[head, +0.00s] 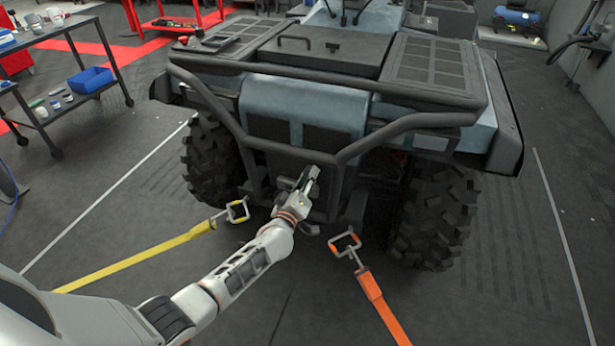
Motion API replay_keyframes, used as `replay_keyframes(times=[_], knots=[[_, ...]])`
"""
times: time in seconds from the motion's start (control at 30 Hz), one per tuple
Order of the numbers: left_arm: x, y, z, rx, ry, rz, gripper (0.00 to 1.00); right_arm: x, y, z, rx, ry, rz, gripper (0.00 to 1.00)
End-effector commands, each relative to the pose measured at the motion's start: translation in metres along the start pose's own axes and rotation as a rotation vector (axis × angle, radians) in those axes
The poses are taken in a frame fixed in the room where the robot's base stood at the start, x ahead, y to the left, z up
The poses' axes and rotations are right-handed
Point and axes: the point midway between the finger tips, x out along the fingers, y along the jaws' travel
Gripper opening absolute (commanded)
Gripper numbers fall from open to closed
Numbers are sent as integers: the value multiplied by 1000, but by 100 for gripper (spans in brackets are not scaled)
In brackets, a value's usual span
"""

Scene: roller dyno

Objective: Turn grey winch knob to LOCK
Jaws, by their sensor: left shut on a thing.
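A blue-grey quad bike (305,104) stands with a black tubular bumper (262,142) facing me. My left arm reaches in from the lower left to the middle of this end, below the bumper's centre. My left gripper (308,178) is there, shut on what appears to be the grey winch knob. The gripper covers the knob, so its pointer and the LOCK mark cannot be made out. My right gripper is not in view.
A yellow strap (150,258) with a hook (238,211) runs left of the gripper. An orange strap (382,308) with a hook (345,242) lies to the right. A black cart (75,100) with a blue bin (90,80) stands at left.

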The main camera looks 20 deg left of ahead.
Motion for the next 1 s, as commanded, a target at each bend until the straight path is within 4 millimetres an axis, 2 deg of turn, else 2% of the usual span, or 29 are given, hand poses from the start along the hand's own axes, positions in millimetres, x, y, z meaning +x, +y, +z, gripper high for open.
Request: replay_keyframes(times=[0.4,0.97,1.0], knots=[[0,-1,-1,194,2,-1,6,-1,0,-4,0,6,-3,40],[0,-1,0,225,1,-1,6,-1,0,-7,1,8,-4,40],[0,-1,-1,225,1,-1,32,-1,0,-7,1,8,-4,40]])
